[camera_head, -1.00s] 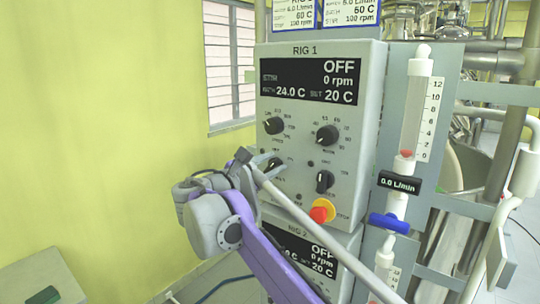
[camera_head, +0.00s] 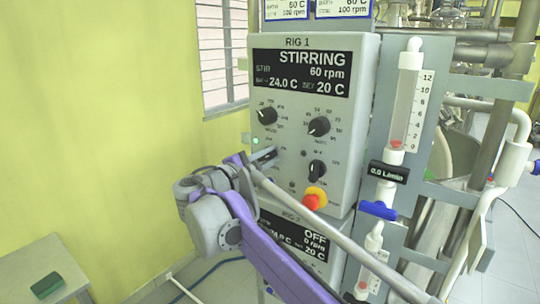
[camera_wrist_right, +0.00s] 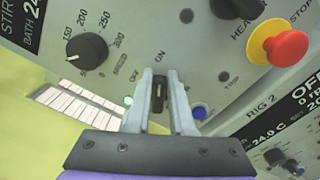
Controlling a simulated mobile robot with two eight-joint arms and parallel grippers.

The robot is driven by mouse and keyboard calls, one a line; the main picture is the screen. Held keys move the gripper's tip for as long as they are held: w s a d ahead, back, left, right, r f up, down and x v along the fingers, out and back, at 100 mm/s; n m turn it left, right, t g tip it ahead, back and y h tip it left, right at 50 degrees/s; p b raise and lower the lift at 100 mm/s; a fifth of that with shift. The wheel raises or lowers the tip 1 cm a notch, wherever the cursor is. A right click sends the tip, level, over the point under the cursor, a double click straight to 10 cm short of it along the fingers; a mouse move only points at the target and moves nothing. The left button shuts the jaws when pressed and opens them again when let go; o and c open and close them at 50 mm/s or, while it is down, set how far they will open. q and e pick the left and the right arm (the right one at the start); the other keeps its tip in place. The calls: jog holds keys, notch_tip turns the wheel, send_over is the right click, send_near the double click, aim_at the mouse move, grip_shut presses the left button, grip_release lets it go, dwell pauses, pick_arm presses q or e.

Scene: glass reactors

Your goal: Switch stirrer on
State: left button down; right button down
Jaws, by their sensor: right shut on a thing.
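The stirrer's control box, RIG 1 (camera_head: 362,110), faces me in the head view. Its display (camera_head: 300,72) reads STIRRING, 60 rpm, bath 24.0 C, set 20 C. A green lamp (camera_head: 255,141) is lit at the panel's left; it also shows in the right wrist view (camera_wrist_right: 128,101). My right gripper (camera_head: 266,158) is at the panel's lower left. In the right wrist view its two fingers (camera_wrist_right: 159,84) are shut on a small black switch knob (camera_wrist_right: 158,92), below the ON mark. In the head view the gripper largely hides this knob. My left gripper is not in view.
Other black knobs (camera_head: 319,126) and a red-and-yellow stop button (camera_head: 314,198) sit close by on the panel. The RIG 2 box (camera_head: 330,240) below reads OFF. A flow meter (camera_head: 402,100) with a blue valve (camera_head: 378,210) stands at right. The yellow wall side is open.

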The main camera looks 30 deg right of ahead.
jog(key=shift+w+a+f, duration=0.15)
jog(key=shift+f, duration=0.15)
jog(key=c, duration=1)
grip_release()
jog(key=shift+o, duration=1)
jog(key=shift+w, duration=0.15)
jog(key=shift+w+a, duration=0.1)
jog(key=shift+w, duration=0.05)
jog(key=shift+s+r, duration=0.1)
jog(key=shift+s, duration=0.15)
jog(key=b+v, duration=0.1)
jog(key=v, duration=0.9)
jog(key=shift+a, duration=0.3)
